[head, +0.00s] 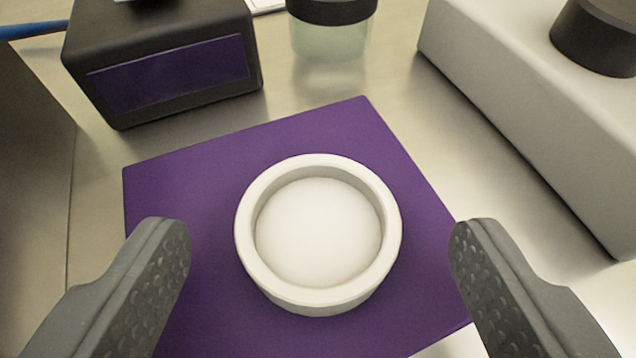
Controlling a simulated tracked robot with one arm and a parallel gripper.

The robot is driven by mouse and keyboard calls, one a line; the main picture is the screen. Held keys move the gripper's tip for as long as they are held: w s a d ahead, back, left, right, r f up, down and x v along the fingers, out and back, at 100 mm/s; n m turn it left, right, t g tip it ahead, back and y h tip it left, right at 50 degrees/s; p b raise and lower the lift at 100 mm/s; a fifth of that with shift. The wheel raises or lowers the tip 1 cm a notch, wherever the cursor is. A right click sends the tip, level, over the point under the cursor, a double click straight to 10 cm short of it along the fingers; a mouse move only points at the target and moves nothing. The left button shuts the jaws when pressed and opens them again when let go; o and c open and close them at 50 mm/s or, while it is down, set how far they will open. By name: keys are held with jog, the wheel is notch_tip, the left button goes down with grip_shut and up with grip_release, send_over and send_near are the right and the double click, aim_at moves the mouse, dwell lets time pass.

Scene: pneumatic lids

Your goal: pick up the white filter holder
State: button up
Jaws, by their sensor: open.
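The white filter holder (318,298) is a round, shallow ring-shaped cup with a pale, smooth inside. It sits upright on a purple mat (190,200) near the middle of the head view. My gripper (320,245) is open, with one dark grey textured finger to the left of the holder and one to the right. Both fingers are apart from the holder, with purple mat showing in the gaps. Nothing is between the fingertips except the view of the holder and the mat. The height of the fingers above the mat is hard to tell.
A black box with a purple panel (170,75) stands at the back left. A jar with a black band (332,40) stands behind the mat. A large light grey block with a black knob (530,110) lies at the right. Bare metal bench (400,110) shows between them.

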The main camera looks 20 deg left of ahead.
jog(key=shift+x, duration=0.95)
jog(key=c, duration=1.1)
jog(key=shift+o, duration=0.2)
jog(key=shift+r, duration=0.15)
